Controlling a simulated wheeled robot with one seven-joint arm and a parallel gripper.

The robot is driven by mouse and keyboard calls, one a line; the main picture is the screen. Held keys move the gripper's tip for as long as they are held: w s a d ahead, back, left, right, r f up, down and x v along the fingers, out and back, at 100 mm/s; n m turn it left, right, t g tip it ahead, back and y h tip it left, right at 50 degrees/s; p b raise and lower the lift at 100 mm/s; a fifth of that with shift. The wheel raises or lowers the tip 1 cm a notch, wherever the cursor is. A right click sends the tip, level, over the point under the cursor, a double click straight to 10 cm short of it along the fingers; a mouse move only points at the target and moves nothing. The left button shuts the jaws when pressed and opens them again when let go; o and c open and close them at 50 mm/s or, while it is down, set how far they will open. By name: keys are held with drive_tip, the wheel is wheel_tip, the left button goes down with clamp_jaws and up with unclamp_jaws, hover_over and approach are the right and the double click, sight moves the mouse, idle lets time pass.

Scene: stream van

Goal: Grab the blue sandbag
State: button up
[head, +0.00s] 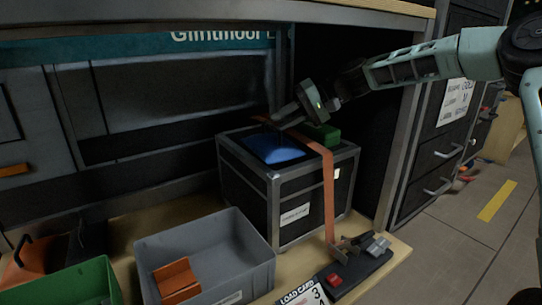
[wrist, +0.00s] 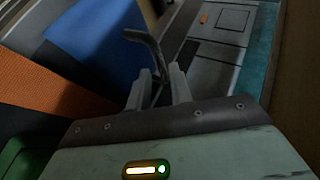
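The blue sandbag (head: 274,150) lies on top of a black case with metal edges (head: 250,190). In the wrist view the blue sandbag (wrist: 95,38) fills the upper left, close to the fingers. My gripper (head: 272,119) is just above the bag's far edge, reaching in from the right. In the wrist view my gripper's two pale fingers (wrist: 160,70) stand close together. A dark curved piece, perhaps a handle of the bag, runs between them. Whether the fingers press on it cannot be told.
An orange strap (head: 328,180) runs over the case and down its front. A green block (head: 322,134) sits on the case beside it. A grey bin (head: 240,250) and a green bin (head: 75,285) stand in front. A shelf edge (head: 200,18) overhangs the case.

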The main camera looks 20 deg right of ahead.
drive_tip(key=shift+b+x, duration=0.75)
drive_tip(key=shift+x, duration=0.55)
clamp_jaws()
idle(0.4)
drive_tip(key=shift+r, duration=0.1)
